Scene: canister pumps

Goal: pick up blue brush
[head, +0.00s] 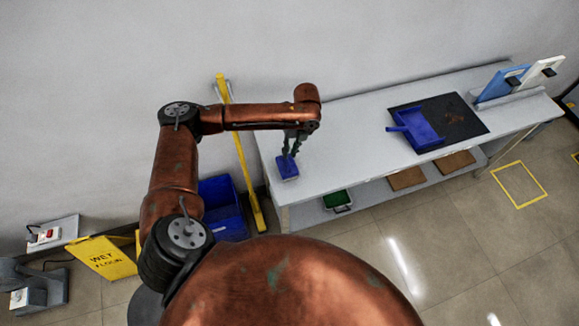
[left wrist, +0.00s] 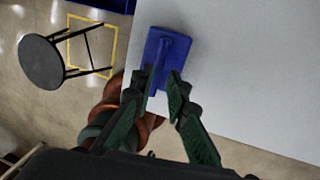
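The blue brush (head: 287,168) rests on the left end of the grey table (head: 352,150). My left gripper (head: 290,150) points down at it from directly above. In the left wrist view, the blue brush (left wrist: 168,52) lies just past the fingertips, with its handle toward the gap between them. The left gripper (left wrist: 160,82) is open there, its green fingers apart with nothing clearly held. I cannot tell whether the fingers touch the brush. My right gripper is in neither view.
A blue dustpan (head: 416,130) lies on a black mat (head: 463,118) farther right on the table. Blue and white boards (head: 500,85) stand at the far right. A blue bin (head: 222,200) and yellow pole (head: 240,150) are left of the table. A black stool (left wrist: 42,62) stands on the floor.

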